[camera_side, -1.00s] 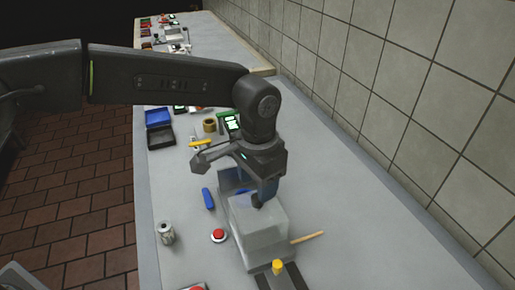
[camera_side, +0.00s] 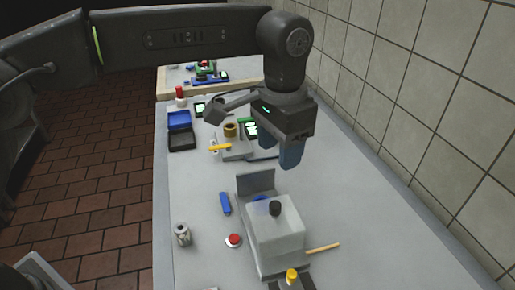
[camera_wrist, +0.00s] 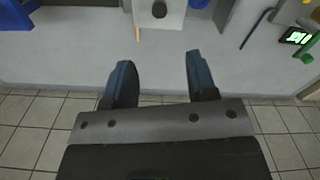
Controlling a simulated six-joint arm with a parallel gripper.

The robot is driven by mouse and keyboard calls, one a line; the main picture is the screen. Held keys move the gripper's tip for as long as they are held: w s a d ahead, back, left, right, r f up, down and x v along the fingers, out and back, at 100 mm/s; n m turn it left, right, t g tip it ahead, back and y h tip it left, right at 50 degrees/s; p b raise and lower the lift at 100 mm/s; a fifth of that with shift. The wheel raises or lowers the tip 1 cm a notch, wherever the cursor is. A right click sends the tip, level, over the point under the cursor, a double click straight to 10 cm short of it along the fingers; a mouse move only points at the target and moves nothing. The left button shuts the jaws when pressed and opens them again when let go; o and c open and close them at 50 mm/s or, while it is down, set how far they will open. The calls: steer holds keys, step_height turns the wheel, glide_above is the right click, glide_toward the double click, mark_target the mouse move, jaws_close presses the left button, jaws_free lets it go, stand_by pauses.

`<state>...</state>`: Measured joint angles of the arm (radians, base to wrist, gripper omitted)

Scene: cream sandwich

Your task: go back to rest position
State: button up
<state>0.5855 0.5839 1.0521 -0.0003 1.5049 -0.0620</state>
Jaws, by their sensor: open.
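My gripper (camera_side: 291,160) is open and empty in the side view, raised above the table beyond the clear box. In the wrist view my gripper (camera_wrist: 160,75) shows two dark blue fingers spread apart with nothing between them. A clear, pale box (camera_side: 275,235) with a black knob (camera_side: 275,208) on top stands on a grey base at the front of the table. My gripper is apart from the box. In the wrist view the black knob (camera_wrist: 159,9) shows at the top edge.
A tiled wall (camera_side: 420,110) runs along the right. On the table (camera_side: 345,215) are a red button (camera_side: 233,240), a metal can (camera_side: 182,234), a blue block (camera_side: 225,203), a wooden stick (camera_side: 323,248) and an open blue-black case (camera_side: 180,131). The table's right side is mostly clear.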

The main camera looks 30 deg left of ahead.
steer(key=s+a+r+n+t, duration=0.1)
steer(key=s+a+r, duration=0.2)
steer(key=a, duration=0.5)
steer(key=s+a+r+n+t, duration=0.1)
steer(key=s+a+r+n, duration=0.15)
steer(key=a, duration=0.55)
steer(key=s+a+f+n+t, duration=0.1)
steer(key=s+a+f, duration=0.2)
steer(key=s+a, duration=0.3)
steer(key=s+a+f+n+t, duration=0.1)
steer(key=s+a+f, duration=0.3)
steer(key=s, duration=0.5)
steer(key=shift+a+t, duration=0.8)
steer(key=shift+a, duration=0.25)
